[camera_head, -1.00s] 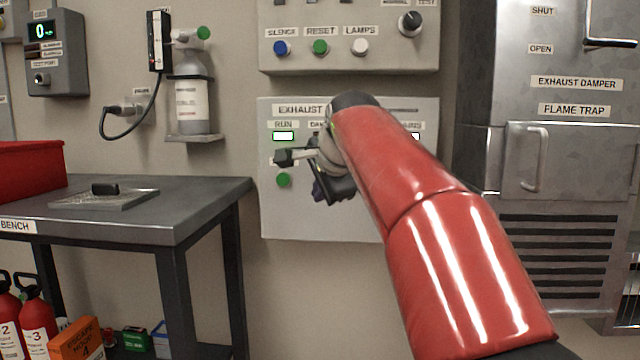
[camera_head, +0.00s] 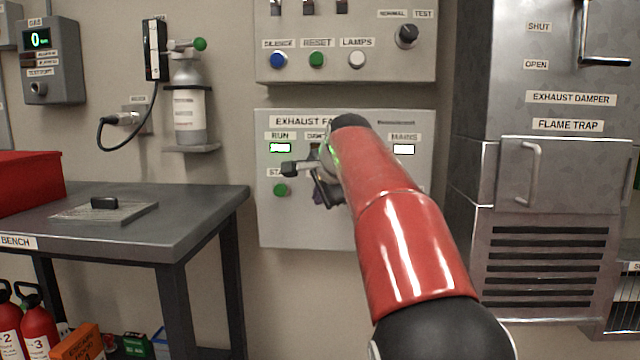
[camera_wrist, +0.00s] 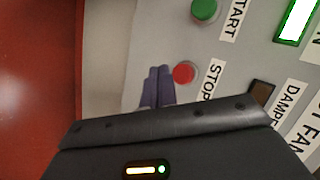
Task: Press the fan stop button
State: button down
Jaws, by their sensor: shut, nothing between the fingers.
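The fan stop button is a red round button (camera_wrist: 184,73) beside the STOP label (camera_wrist: 211,79) in the wrist view. In the head view my arm hides it. My gripper (camera_wrist: 157,72) is shut and empty, its fingertips just left of the red button in the wrist view. I cannot tell whether they touch it. In the head view my gripper (camera_head: 318,196) is in front of the exhaust fan panel (camera_head: 285,225), partly hidden by my arm. The green start button (camera_head: 280,190) is left of it, and also shows in the wrist view (camera_wrist: 204,10).
The panel's RUN lamp (camera_head: 280,148) and MAINS lamp (camera_head: 403,150) are lit. An upper panel (camera_head: 345,72) with blue, green and white buttons is above. A grey bench (camera_head: 190,215) stands left, a metal exhaust damper cabinet (camera_head: 480,190) right.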

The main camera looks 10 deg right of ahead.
jog(key=shift+w+d+p, duration=0.3)
jog(key=shift+w+p, duration=0.15)
jog(key=shift+w, duration=0.45)
jog(key=shift+w+r+p, duration=0.1)
jog(key=shift+w+p, duration=0.05)
jog(key=shift+p, duration=0.15)
dwell(1.2)
jog(key=shift+w+d, duration=0.1)
jog(key=shift+w, duration=0.15)
jog(key=shift+w+d+p, duration=0.25)
jog(key=shift+w+p, duration=0.4)
jog(key=shift+p, duration=0.3)
dwell(0.7)
jog(key=shift+s, duration=0.1)
jog(key=shift+s+a+b, duration=0.2)
jog(key=shift+s+b, duration=0.15)
jog(key=shift+s, duration=0.15)
jog(key=shift+s+a+b, duration=0.15)
jog(key=shift+s+b, duration=0.2)
jog(key=shift+s, duration=0.1)
jog(key=shift+s, duration=0.1)
